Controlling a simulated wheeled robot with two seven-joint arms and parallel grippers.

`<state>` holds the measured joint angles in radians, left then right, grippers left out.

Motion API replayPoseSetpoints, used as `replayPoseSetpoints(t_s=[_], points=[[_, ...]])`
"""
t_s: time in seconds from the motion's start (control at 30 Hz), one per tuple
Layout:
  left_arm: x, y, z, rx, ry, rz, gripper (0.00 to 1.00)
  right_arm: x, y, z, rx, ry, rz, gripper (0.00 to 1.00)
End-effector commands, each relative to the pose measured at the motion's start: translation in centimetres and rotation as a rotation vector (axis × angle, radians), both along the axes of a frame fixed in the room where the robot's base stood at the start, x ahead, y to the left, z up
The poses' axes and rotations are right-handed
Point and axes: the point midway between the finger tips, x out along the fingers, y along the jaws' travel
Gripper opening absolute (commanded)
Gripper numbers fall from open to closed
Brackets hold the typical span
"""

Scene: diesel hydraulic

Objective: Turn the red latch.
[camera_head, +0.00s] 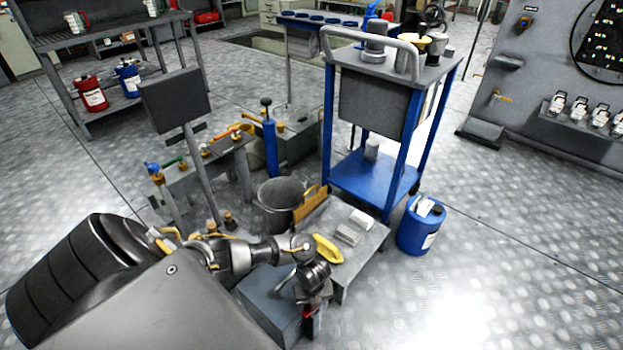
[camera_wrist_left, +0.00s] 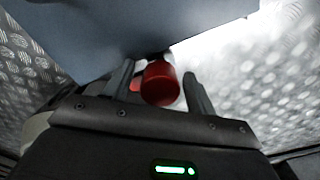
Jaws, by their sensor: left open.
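The red latch (camera_wrist_left: 160,84) shows in the left wrist view as a rounded red knob under the edge of a blue-grey box (camera_wrist_left: 130,30). A second small red patch shows just to its left. My left gripper (camera_wrist_left: 159,74) is open, with one finger on each side of the knob. A gap shows between the knob and the right finger; contact with the left finger is unclear. In the head view my left gripper (camera_head: 309,302) is at the right side of the grey box (camera_head: 262,308), and only a bit of red shows there. My right gripper is not in view.
A low grey bench (camera_head: 362,262) with a yellow handle (camera_head: 327,249) stands just behind the gripper. A blue canister (camera_head: 421,226) and a blue cart (camera_head: 372,181) stand beyond. A bucket (camera_head: 281,195) is behind the bench.

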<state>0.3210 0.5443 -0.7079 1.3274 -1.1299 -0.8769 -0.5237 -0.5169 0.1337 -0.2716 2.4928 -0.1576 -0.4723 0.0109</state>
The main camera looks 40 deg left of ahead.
Motion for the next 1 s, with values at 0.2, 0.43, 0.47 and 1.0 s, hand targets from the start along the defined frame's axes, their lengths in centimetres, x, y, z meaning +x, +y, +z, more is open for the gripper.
replayPoseSetpoints(t_s=[0.2, 0.43, 0.47, 1.0], points=[[0.07, -0.1, 0.02, -0.002, -0.001, 0.0, 0.3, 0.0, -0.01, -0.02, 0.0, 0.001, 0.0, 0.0], [0.19, -0.33, 0.07, -0.006, -0.003, -0.005, 0.22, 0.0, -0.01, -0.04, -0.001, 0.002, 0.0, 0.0], [0.22, -0.35, 0.08, -0.007, -0.004, -0.017, 0.22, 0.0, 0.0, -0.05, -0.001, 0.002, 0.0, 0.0], [0.12, -0.37, 0.1, -0.005, -0.004, -1.156, 0.15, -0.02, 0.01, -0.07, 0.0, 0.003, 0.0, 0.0]])
